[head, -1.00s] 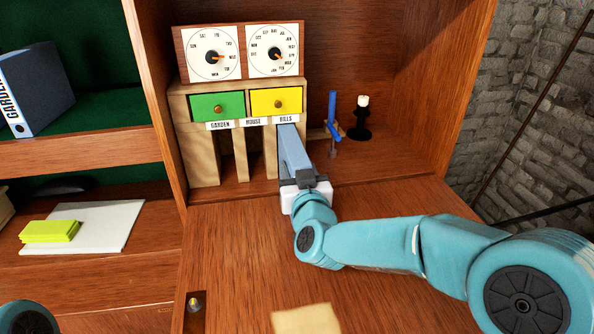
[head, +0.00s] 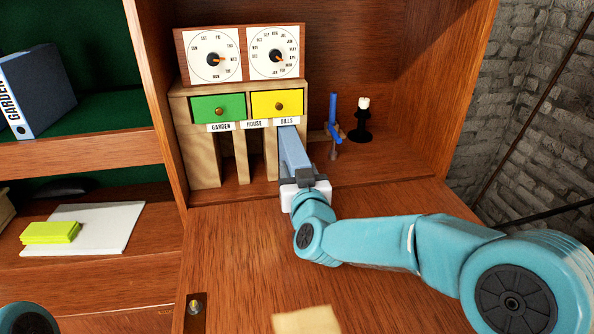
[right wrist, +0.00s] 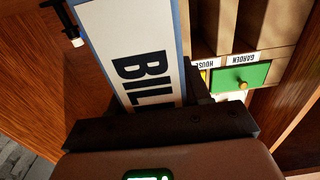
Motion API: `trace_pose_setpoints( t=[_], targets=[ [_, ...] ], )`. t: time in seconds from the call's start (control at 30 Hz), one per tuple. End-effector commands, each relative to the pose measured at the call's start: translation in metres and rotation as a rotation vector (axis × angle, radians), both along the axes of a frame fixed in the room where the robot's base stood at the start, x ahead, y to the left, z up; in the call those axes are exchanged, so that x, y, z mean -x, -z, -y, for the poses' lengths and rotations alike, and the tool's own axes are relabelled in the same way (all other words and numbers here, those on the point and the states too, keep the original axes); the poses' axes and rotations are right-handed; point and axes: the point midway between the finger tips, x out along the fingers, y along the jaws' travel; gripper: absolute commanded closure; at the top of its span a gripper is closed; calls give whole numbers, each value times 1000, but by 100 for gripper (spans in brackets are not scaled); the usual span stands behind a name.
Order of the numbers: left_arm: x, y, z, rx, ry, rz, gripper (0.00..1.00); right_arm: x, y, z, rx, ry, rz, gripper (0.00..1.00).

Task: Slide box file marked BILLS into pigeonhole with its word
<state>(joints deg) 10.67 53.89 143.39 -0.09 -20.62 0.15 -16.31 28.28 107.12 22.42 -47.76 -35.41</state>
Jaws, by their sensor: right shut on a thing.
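The blue box file (head: 293,150) stands with its far part inside the pigeonhole under the BILLS label (head: 287,121), and its near end sticks out towards me. Its white spine with large letters "BIL" shows in the right wrist view (right wrist: 140,60); the rest of the word is hidden by my gripper. My right gripper (head: 305,178) is shut on the near end of the box file. The pigeonholes under GARDEN (head: 220,127) and HOUSE (head: 254,123) look empty. My left gripper is not in view; only a bit of my left arm shows at the lower left.
A blue upright piece (head: 333,118) and a black candlestick (head: 361,125) stand right of the pigeonholes. A GARDEN box file (head: 40,90) is on the left shelf. Yellow pads (head: 50,232) lie on white paper.

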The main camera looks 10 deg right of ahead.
Motion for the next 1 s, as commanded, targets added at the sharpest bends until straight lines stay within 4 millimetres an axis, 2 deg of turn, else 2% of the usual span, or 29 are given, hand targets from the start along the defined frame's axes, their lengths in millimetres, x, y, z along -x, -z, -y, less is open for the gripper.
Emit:
trace_pose_setpoints(
  t=[1.0],
  targets=[
    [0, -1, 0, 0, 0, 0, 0, -6, -1, 0, 0, 1, 3, 94]
  ],
)
